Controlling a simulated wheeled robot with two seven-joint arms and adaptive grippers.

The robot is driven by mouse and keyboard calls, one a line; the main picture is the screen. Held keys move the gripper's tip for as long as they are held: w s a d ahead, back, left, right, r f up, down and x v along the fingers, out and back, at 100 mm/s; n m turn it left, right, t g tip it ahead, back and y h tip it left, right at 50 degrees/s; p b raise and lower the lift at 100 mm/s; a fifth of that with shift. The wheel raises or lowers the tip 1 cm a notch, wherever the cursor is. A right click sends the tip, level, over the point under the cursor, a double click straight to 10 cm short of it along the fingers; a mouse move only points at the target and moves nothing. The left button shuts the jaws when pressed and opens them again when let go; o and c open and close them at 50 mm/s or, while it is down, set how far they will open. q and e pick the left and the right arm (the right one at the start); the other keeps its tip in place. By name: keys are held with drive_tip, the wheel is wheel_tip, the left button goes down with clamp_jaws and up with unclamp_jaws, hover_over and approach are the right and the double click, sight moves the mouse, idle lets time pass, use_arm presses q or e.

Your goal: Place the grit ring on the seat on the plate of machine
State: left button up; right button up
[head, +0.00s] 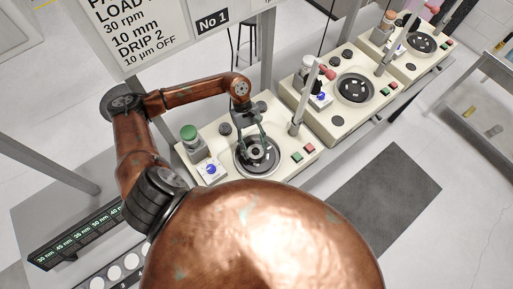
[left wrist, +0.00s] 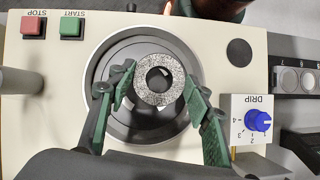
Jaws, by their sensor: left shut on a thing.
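The grit ring (left wrist: 143,92) is a speckled grey ring with a dark centre hole. It also shows small in the head view (head: 257,150). My left gripper (head: 256,146) points down over the nearest machine and is shut on the ring, with green finger pads on both sides of it in the left wrist view (left wrist: 160,87). The ring is over the dark round plate (left wrist: 150,127) of the cream machine (left wrist: 50,130). I cannot tell whether it touches the plate. The seat beneath it is hidden. My right gripper is not in view.
The machine has red stop (left wrist: 33,27) and green start (left wrist: 72,28) buttons, a blue drip knob (left wrist: 258,121) and an upright grey post (head: 301,105). A green-capped bottle (head: 190,135) stands at its left. More such machines stand behind. A sign (head: 150,25) hangs at upper left.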

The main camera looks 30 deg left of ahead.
sight(257, 148)
use_arm(q)
drive_tip(key=shift+w+f, duration=0.6)
drive_tip(key=f, duration=0.1)
drive_tip(key=f+p, duration=0.1)
drive_tip(key=shift+w+f+p, duration=0.2)
drive_tip(key=shift+f+p, duration=0.1)
drive_tip(key=shift+f, duration=0.6)
drive_tip(key=shift+f, duration=0.15)
drive_tip(key=o, duration=1.5)
drive_tip(key=shift+c, duration=0.2)
